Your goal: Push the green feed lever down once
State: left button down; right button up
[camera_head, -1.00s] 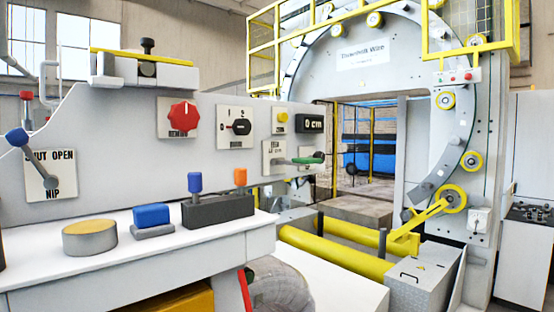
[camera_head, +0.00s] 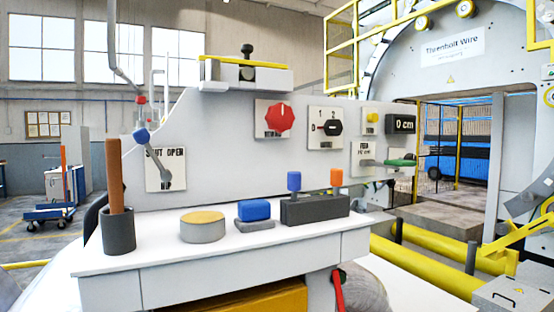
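The green feed lever (camera_head: 400,163) sticks out to the right from its plate marked FEED (camera_head: 364,158), on the right part of the grey control panel (camera_head: 225,130). The lever lies about level, with a grey shaft and a green grip. Above it are a yellow button (camera_head: 372,117) and a display reading 0 cm (camera_head: 402,124). Neither of my grippers shows in the head view.
A white shelf (camera_head: 160,262) juts out below the panel. It holds a dark cup with a brown stick (camera_head: 119,230), a yellow-topped disc (camera_head: 202,227), a blue block (camera_head: 254,210) and a dark grey holder (camera_head: 315,209). Yellow rollers (camera_head: 430,268) lie at the right.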

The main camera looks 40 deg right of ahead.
aim_at(393, 164)
jog(key=u, duration=1.5)
jog(key=k, duration=1.9)
jog(key=z, duration=2.3)
